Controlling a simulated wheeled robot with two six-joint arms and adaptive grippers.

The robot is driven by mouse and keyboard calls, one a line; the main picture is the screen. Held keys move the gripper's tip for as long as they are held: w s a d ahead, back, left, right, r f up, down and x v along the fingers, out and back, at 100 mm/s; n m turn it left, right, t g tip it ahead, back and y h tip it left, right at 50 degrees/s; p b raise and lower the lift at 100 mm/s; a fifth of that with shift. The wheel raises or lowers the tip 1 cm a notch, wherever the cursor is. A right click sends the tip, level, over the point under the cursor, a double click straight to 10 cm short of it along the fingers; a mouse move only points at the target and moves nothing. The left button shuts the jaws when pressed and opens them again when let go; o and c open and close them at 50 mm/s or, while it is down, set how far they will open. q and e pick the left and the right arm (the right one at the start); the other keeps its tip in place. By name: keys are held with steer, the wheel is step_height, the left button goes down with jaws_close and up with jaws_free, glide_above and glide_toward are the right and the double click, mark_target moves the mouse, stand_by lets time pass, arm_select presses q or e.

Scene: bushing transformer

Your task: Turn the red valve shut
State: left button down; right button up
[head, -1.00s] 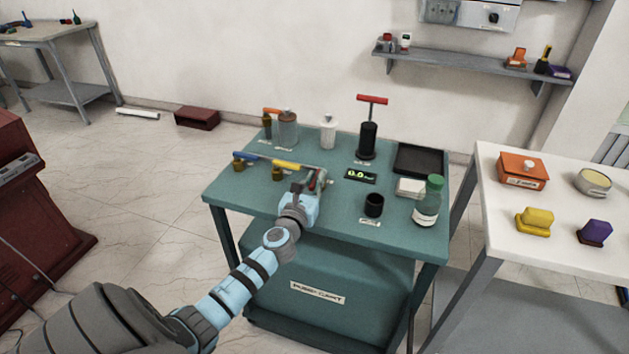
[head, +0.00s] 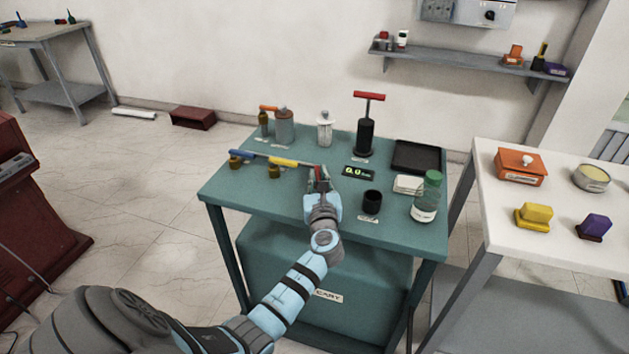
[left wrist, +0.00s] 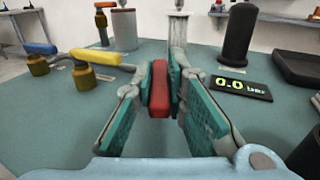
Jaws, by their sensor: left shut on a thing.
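The red valve handle (left wrist: 158,88) stands between the teal pads of my left gripper (left wrist: 160,84) in the left wrist view. The gripper is shut on it, with a pad on each side. In the head view the left gripper (head: 321,184) is over the green cart top, and only a little of the red handle (head: 318,171) shows. The valve's body is hidden behind the handle and fingers. A yellow-handled valve (head: 283,163) and a blue-handled valve (head: 241,155) stand to its left. My right gripper is not in view.
A gauge reading 0.0 (head: 359,172) lies right of the gripper. A white container (head: 324,132) stands behind the gripper.

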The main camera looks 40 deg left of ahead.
arm_select(q)
steer(key=n+g+y+b, duration=0.2)
steer(key=w+d+n+g+y+b, duration=0.1)
steer(key=shift+f+g, duration=0.25)
steer(key=shift+g, duration=0.05)
steer(key=shift+w+d+r+n+g+y+b, duration=0.1)
steer(key=shift+w+r+n+g+y+b, duration=0.1)
steer(key=shift+n+g+y+b, duration=0.65)
steer(key=shift+g, duration=0.25)
steer(key=c, duration=1.6)
jaws_free()
steer(key=v, duration=0.7)
steer(key=shift+s+d+r, duration=0.15)
steer(key=shift+d, duration=0.1)
steer(key=shift+c, duration=0.4)
